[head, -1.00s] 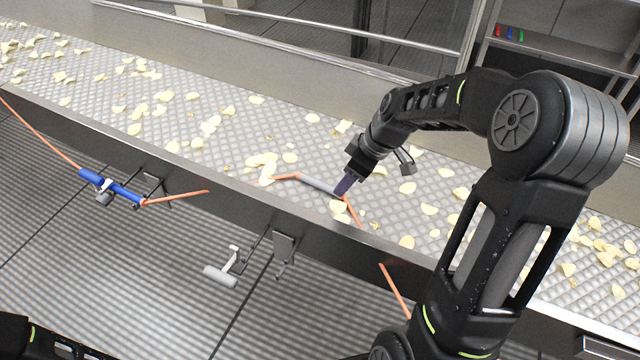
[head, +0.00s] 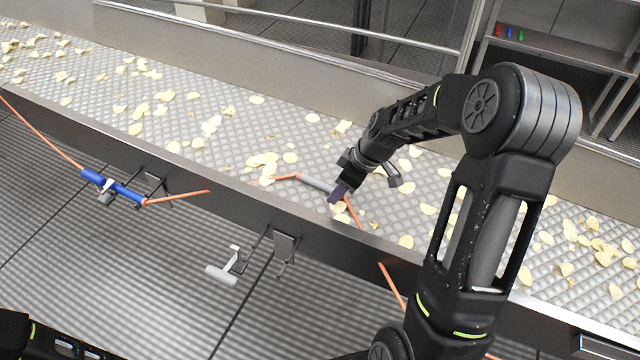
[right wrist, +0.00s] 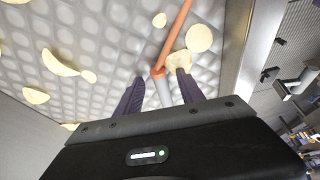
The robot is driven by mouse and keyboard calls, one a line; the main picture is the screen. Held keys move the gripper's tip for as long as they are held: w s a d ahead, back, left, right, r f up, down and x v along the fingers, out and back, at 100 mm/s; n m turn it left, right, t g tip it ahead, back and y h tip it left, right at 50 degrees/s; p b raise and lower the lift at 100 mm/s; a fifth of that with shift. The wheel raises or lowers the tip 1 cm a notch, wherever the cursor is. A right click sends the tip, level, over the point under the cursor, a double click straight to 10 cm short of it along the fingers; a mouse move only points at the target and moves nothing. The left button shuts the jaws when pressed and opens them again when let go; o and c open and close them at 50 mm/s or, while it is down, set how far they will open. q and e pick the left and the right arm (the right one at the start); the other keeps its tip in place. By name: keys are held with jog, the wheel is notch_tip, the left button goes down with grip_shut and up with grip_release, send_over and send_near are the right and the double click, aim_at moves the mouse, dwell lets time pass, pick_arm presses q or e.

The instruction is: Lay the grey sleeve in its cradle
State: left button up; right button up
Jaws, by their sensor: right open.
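The grey sleeve (head: 317,184) lies on the conveyor bed, with an orange cord (head: 287,177) coming out of each end. My right gripper (head: 337,195) is open at the sleeve's right end. In the right wrist view its two purple fingers (right wrist: 160,77) stand on either side of the sleeve (right wrist: 163,92), near the orange joint; I cannot tell whether they touch it. An empty bracket with a light grey bar (head: 222,275), seemingly the grey cradle, hangs outside the conveyor's near wall. It also shows in the right wrist view (right wrist: 300,80). My left gripper is out of view.
A blue sleeve (head: 113,186) on the orange cord sits in another bracket at left. The conveyor's near wall (head: 215,190) stands between the grey sleeve and the bracket. Chips (head: 262,160) are scattered over the bed. The floor before the conveyor is open.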

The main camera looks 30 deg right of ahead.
jog(key=shift+c, duration=0.5)
grip_shut()
